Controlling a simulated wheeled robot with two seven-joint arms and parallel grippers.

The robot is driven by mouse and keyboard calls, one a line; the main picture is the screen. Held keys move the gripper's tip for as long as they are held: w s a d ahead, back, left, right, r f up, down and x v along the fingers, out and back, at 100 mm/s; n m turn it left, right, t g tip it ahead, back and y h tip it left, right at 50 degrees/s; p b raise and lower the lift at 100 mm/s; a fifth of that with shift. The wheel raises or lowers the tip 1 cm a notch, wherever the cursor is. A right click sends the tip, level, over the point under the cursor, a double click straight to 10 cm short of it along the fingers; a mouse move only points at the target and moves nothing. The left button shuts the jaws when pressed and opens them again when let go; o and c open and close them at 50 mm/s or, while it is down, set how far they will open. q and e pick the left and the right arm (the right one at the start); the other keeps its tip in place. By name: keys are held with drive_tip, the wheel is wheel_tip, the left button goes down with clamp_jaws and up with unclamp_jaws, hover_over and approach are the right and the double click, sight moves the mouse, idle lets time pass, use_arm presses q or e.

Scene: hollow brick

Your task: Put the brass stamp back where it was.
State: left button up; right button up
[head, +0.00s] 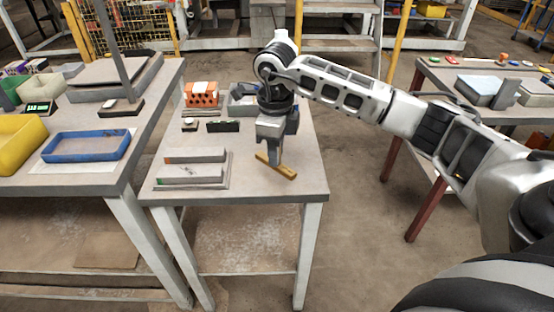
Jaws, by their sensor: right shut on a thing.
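The brass stamp (284,171) shows as a narrow yellow-gold bar at the right part of the middle table (250,190). My right gripper (274,158) points down over the bar and is shut on it. The fingers hide part of the bar. I cannot tell whether the bar touches the tabletop or is just above it. An orange hollow brick (204,100) stands at the back left of the same table. My left gripper is not in view.
Two grey blocks (195,155) lie on a flat plate left of my gripper. A grey tray (238,108) and a dark green item (222,126) are behind. The left table holds a blue tray (88,158) and a yellow bin (20,145). The front right tabletop is clear.

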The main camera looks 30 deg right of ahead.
drive_tip(key=shift+w+d+f+p, duration=0.1)
drive_tip(key=shift+d+f+p, duration=0.05)
drive_tip(key=shift+f, duration=0.8)
drive_tip(key=shift+w+d+f+p, duration=0.1)
drive_tip(key=shift+d+f+p, duration=0.05)
drive_tip(key=shift+f, duration=0.8)
drive_tip(key=shift+f, duration=0.2)
drive_tip(key=o, duration=0.8)
drive_tip(key=shift+r, duration=0.1)
